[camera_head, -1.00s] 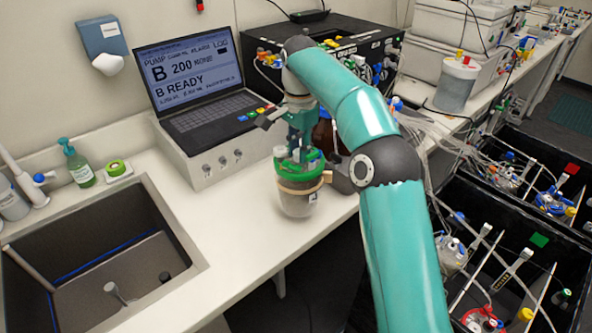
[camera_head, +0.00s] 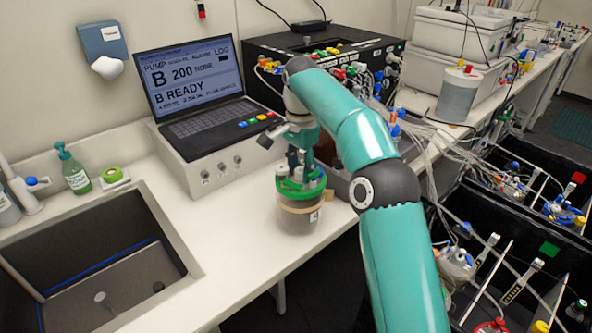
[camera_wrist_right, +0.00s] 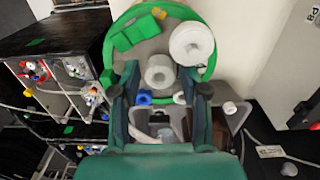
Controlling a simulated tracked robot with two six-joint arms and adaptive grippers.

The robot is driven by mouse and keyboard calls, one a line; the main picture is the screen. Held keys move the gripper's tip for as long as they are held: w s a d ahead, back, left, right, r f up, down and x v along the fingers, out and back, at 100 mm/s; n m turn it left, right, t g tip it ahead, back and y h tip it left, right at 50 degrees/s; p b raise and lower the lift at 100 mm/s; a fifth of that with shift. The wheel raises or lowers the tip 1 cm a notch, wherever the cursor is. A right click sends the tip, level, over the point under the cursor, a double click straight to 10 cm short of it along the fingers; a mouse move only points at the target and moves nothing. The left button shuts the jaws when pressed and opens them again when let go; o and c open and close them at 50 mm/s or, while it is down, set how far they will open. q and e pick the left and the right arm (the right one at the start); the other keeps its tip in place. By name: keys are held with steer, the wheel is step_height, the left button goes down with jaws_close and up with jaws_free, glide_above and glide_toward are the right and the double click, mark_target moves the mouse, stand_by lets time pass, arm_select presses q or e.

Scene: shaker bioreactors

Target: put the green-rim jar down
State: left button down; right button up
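The green-rim jar (camera_head: 298,205), a clear vessel with a tan band and ports on its lid, stands upright on the white bench near its front edge. My right gripper (camera_head: 302,160) is directly above the jar, with its fingers down among the lid ports. In the right wrist view the two fingers (camera_wrist_right: 165,82) are apart, on either side of a white round cap on the lid, with visible gaps beside it. The green rim (camera_wrist_right: 112,50) curves around them. The fingertips' lower contact is partly hidden. My left gripper is out of view.
A laptop (camera_head: 195,90) on a white stand (camera_head: 215,168) is behind and left of the jar. A sink (camera_head: 110,265) lies at left and a black pump box (camera_head: 330,45) behind. Black bins (camera_head: 540,270) with vessels and tubes are at right. Bench between sink and jar is clear.

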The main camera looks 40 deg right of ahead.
steer(key=shift+r, duration=0.1)
step_height(320, 180, up, 12)
steer(key=p, duration=0.7)
steer(key=shift+p, duration=0.4)
